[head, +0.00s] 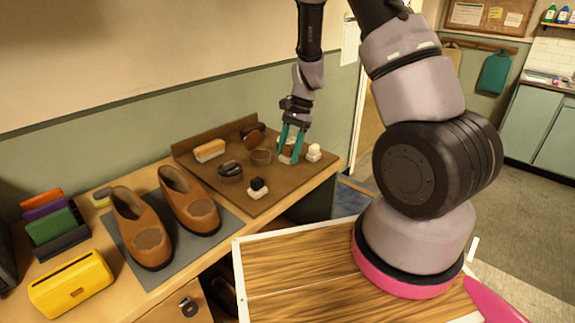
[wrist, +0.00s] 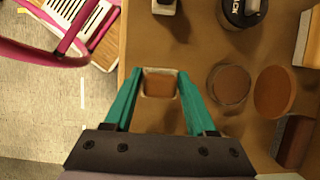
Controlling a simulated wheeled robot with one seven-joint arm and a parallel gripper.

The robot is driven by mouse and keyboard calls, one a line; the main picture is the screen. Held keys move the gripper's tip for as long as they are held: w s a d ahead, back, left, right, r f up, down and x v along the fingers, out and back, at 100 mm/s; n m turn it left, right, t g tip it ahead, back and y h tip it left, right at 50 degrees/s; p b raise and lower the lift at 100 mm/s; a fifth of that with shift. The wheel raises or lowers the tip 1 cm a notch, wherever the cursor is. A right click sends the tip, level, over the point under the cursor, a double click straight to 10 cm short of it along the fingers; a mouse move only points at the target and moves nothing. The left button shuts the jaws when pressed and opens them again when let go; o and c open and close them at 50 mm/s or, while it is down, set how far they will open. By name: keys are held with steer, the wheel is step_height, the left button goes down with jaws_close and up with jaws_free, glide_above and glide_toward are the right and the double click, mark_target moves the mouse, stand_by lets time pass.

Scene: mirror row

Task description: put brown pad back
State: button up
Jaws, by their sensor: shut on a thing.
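My gripper (head: 290,157) has teal fingers pointing down over the right part of the brown board (head: 235,196) on the bench. In the wrist view, the fingers (wrist: 160,76) are on either side of a small square brown pad (wrist: 160,84) with a pale rim. The gripper is shut on this brown pad. In the head view, the fingers partly hide it, and I cannot tell whether it touches the board. A black pad on a white base (head: 258,188) stands near the board's front. A white pad (head: 313,152) stands just right of the gripper.
An open tin (wrist: 230,84), a round brown lid (wrist: 275,92), a closed tin (head: 230,170) and brushes (head: 210,150) lie close by. Brown shoes (head: 189,200) stand on a grey mat to the left, beyond them a yellow box (head: 72,287). The board's front middle is bare.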

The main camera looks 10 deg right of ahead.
steer(key=shift+f, duration=2.3)
steer(key=shift+f, duration=0.15)
steer(key=o, duration=1.2)
steer(key=v, duration=1.2)
step_height(320, 180, up, 17)
steer(key=n+t, duration=0.3)
steer(key=t, duration=0.1)
glide_above(288, 164)
steer(key=s+d, duration=0.1)
steer(key=d, duration=0.4)
steer(key=s+r+n+t, duration=0.1)
steer(key=s+r+t, duration=0.1)
steer(key=s+r, duration=0.2)
steer(key=s+d+r+n+t+h, duration=0.1)
steer(key=s+r+t, duration=0.1)
steer(key=s, duration=0.4)
steer(key=s+r+n+t, duration=0.1)
steer(key=s+r+n, duration=0.1)
steer(key=s+r, duration=0.3)
steer(key=shift+d+r+t+h, duration=0.25)
steer(key=shift+r+t+h, duration=0.15)
